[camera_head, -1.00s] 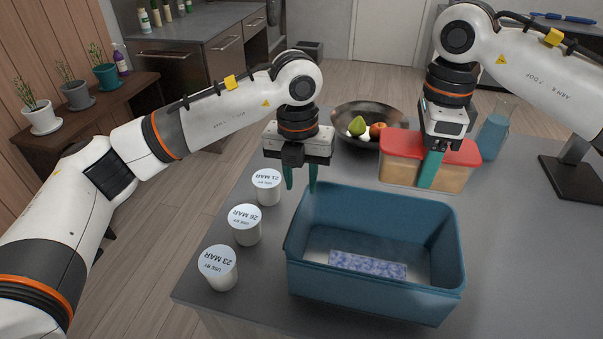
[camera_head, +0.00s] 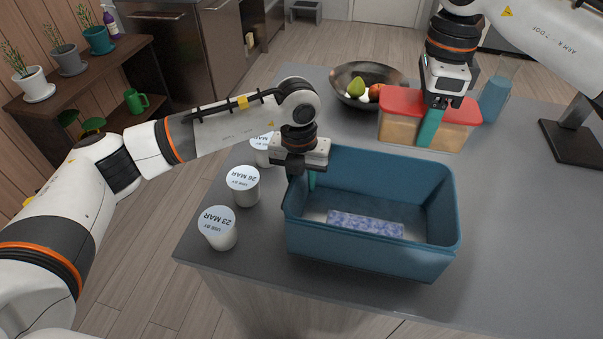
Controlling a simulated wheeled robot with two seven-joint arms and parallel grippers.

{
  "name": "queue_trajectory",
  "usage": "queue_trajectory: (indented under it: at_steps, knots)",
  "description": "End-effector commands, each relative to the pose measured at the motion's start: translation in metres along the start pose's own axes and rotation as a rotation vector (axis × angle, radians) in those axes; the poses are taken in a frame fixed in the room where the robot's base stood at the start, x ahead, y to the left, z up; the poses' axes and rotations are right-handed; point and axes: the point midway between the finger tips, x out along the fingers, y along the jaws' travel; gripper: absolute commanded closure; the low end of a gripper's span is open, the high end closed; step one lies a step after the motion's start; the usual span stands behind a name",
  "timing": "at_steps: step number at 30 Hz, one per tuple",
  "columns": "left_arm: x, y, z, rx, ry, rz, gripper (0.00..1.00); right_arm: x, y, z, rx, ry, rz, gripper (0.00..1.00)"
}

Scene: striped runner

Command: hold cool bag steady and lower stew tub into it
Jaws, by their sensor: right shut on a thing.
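The cool bag (camera_head: 350,261) is an open blue box on the grey counter, with a blue-and-white speckled slab (camera_head: 365,224) on its floor. My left gripper (camera_head: 301,182) is at the bag's left wall near the back corner. Its green fingers are apart, one showing inside the wall and one at its outer side; the contact is partly hidden. The stew tub (camera_head: 396,130), beige with a red lid, is beyond the bag's back right. My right gripper (camera_head: 430,132) is shut on the tub from above, a green finger across its front side.
Several white "USE BY" pots, one of them here (camera_head: 219,230), stand left of the bag. A dark fruit bowl (camera_head: 347,92) is behind, a blue bottle (camera_head: 493,101) right of the tub, and a dark stand (camera_head: 575,143) farther right. The counter right of the bag is clear.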

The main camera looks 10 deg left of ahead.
Motion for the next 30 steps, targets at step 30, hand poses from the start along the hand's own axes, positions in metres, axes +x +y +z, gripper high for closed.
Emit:
queue_trajectory:
  at_steps: [30]
  knots:
    - [-0.001,0.000,0.000,0.000,-0.001,0.000,1.00,0.046,-0.007,0.000,0.028,0.000,-0.001,0.75]
